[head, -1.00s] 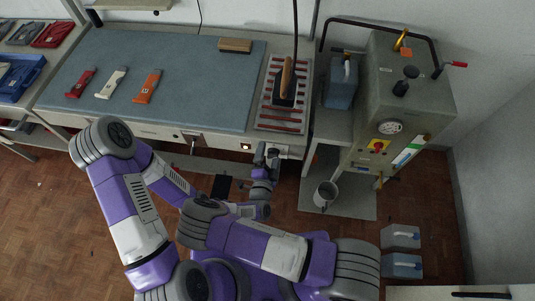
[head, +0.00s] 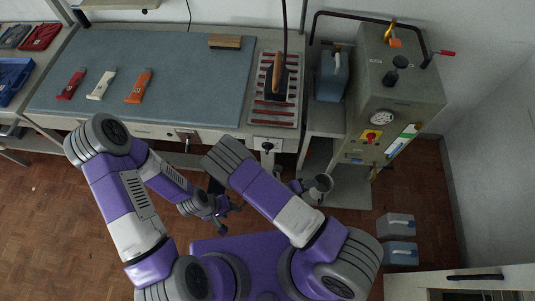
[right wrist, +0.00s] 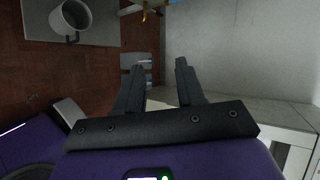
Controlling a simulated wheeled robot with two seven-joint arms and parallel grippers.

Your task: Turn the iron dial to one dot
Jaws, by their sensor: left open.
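The iron (head: 279,82), with a brown handle and dark body, stands on a red-striped rest (head: 273,114) at the right end of the blue work table. Its dial and dots are too small to make out. My left gripper (head: 231,216) is open and empty, low in front of the table and well below the iron. My right gripper is mostly hidden behind my right arm in the head view. In the right wrist view my right gripper (right wrist: 160,78) has its fingers apart with nothing between them, pointing past the floor boxes toward the pale wall.
A grey machine (head: 400,90) with a gauge and red knob stands right of the table. A grey bucket (head: 318,186) is near my right arm.

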